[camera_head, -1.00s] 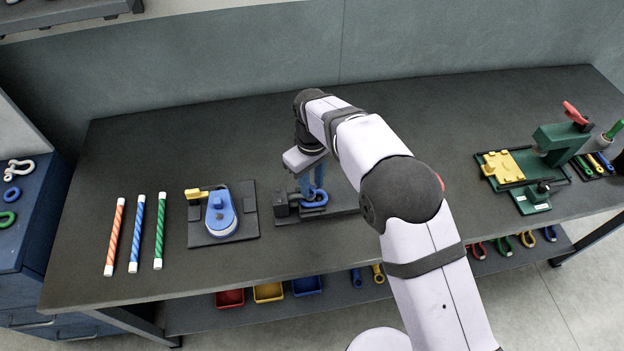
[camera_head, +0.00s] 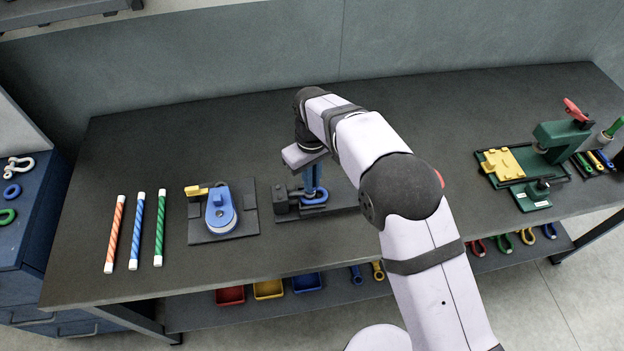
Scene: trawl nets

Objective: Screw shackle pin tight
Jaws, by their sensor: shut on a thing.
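A blue shackle (camera_head: 316,198) sits in a dark grey holding fixture (camera_head: 345,201) at the middle of the bench. My gripper (camera_head: 311,190) points straight down over the shackle, with its blue fingers close together. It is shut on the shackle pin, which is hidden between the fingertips. How far the pin sits in its thread cannot be seen.
A dark plate with a blue block and yellow lever (camera_head: 221,212) lies left of the fixture. Three striped rods (camera_head: 136,231) lie further left. A green press with a yellow block (camera_head: 502,164) stands at the right. The bench behind the fixture is clear.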

